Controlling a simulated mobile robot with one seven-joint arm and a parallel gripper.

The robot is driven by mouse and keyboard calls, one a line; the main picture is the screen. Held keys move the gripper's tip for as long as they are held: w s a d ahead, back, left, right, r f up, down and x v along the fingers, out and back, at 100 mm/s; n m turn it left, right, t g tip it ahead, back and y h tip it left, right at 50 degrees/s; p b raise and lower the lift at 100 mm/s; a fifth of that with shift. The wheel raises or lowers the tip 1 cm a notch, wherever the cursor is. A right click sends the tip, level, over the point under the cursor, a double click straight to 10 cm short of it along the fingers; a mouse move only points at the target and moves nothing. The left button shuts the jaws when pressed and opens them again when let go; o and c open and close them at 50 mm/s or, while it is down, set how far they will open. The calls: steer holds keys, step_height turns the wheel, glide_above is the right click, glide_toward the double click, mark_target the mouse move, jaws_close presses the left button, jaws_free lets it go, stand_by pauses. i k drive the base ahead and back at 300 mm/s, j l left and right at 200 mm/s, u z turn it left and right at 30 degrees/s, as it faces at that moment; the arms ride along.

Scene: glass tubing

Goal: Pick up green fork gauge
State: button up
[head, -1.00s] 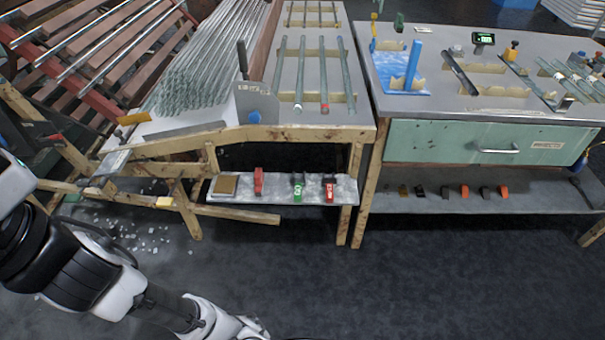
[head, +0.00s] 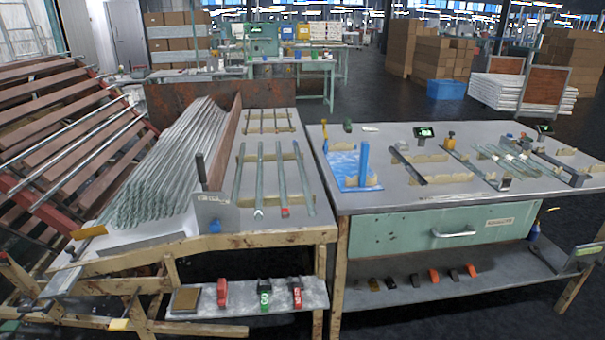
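The green fork gauge (head: 264,296) is on the low shelf (head: 239,310) under the front of the left bench. It has a green lower part with white marking and a dark upper part. A similar red gauge with a dark part (head: 297,296) is to its right. A plain red piece (head: 222,293) is to its left, and a brown block (head: 186,299) lies at the shelf's left end. My gripper is not in view, so its state and its distance from the gauge do not show.
The left bench (head: 228,214) carries glass tubes (head: 165,170) above the shelf. A wooden leg (head: 340,275) of the right bench (head: 390,205) stands right of the shelf. Wooden framing (head: 130,262) is at lower left. Dark floor (head: 455,330) shows in front.

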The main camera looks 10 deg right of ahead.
mark_target(263, 290)
steer(key=i+u, duration=0.7)
steer(key=i+l+u, duration=0.15)
steer(key=u, duration=0.2)
